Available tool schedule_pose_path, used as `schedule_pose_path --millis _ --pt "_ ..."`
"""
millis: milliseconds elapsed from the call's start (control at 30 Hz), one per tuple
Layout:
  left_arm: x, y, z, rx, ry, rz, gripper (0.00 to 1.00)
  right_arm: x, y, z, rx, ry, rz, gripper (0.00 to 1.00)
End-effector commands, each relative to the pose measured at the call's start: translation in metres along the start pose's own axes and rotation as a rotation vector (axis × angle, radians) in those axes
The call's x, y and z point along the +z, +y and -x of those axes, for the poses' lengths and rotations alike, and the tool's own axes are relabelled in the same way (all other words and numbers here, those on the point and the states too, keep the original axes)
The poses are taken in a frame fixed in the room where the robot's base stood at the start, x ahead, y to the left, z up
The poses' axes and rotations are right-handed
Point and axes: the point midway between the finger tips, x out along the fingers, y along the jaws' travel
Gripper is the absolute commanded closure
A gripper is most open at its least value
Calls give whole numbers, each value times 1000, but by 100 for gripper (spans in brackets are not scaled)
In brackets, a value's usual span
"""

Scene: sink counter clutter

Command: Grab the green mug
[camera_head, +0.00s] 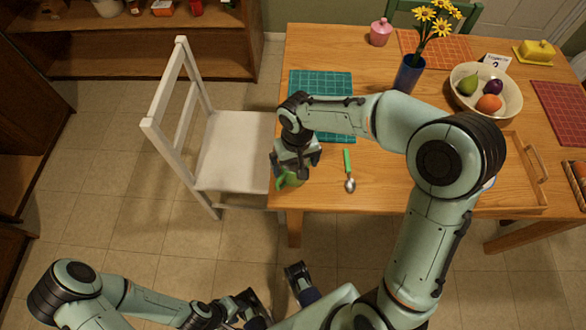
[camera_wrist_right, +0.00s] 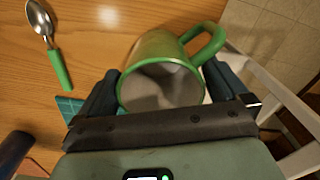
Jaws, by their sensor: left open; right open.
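The green mug (camera_head: 289,181) is at the left front edge of the wooden table, partly hidden by my right gripper (camera_head: 296,166). In the right wrist view the mug (camera_wrist_right: 165,48) has a grey inside, its opening faces the camera, and its handle points to the upper right. My right gripper (camera_wrist_right: 161,78) is open, with one finger on each side of the mug. Whether the fingers touch it I cannot tell. My left gripper (camera_head: 273,287) is open and empty, low in the head view, away from the table.
A green-handled spoon (camera_head: 348,170) lies right of the mug. A teal placemat (camera_head: 320,84) lies behind. A white chair (camera_head: 232,150) stands close at the table's left side. A blue vase (camera_head: 408,75) and fruit bowl (camera_head: 507,105) stand farther right.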

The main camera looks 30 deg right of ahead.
Motion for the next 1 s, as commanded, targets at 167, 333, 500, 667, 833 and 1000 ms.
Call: schedule_pose_path --millis 167,333,500,667,833,1000 --pt "-1 0 -1 1 3 0 57 0 0 -10 0 0 0 0" --pt "-1 0 -1 1 2 0 57 0 0 -9 0 1 0 3" --pt "-1 0 -1 1 2 0 57 0 0 -9 0 1 0 53" --pt "-1 0 -1 1 2 0 57 0 0 -9 0 2 0 53" --pt "0 0 0 1 1 0 57 -1 0 -5 -1 3 0 53" --pt "1 1 2 0 -2 0 57 -1 -1 12 -2 7 0 53"
